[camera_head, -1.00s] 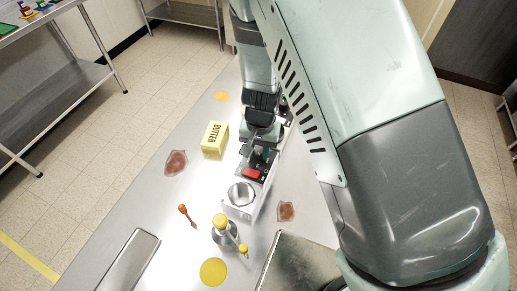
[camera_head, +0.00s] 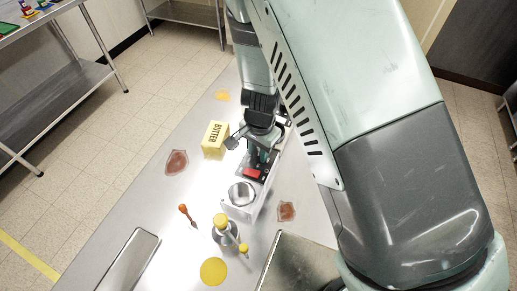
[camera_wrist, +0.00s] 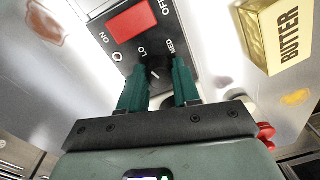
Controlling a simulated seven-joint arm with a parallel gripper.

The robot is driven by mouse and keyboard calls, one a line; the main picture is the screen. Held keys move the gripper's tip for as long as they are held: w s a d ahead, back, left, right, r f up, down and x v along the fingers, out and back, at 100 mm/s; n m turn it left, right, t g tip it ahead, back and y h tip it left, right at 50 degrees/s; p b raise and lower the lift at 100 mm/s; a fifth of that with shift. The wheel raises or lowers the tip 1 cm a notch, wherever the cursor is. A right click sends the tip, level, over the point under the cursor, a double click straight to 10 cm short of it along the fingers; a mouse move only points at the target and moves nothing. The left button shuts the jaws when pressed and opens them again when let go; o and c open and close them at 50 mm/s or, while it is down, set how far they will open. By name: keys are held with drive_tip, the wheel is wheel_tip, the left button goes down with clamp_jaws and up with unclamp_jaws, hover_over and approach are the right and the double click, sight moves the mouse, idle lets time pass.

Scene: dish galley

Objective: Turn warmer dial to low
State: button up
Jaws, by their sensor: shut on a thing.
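The warmer (camera_head: 237,211) is a pale box on the steel counter, with a round metal plate on top and a black control panel. The panel (camera_wrist: 185,30) in the wrist view carries a red ON/OFF switch (camera_wrist: 133,20) and LO and MED marks. The dark dial (camera_wrist: 157,72) sits below these marks with a pale line on its face. My gripper (camera_wrist: 158,66) is shut on the dial, one green finger on each side. The fingers hide the dial's sides and part of its scale. In the head view my gripper (camera_head: 259,152) is over the far end of the warmer.
A yellow butter box (camera_head: 215,138) stands close to the left of my gripper. Reddish and yellow patches lie on the counter. The counter's left side has free room.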

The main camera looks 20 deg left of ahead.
drive_tip(key=o, duration=1.1)
drive_tip(key=shift+c, duration=0.2)
wheel_tip(320, 180, up, 11)
drive_tip(key=shift+d, duration=0.25)
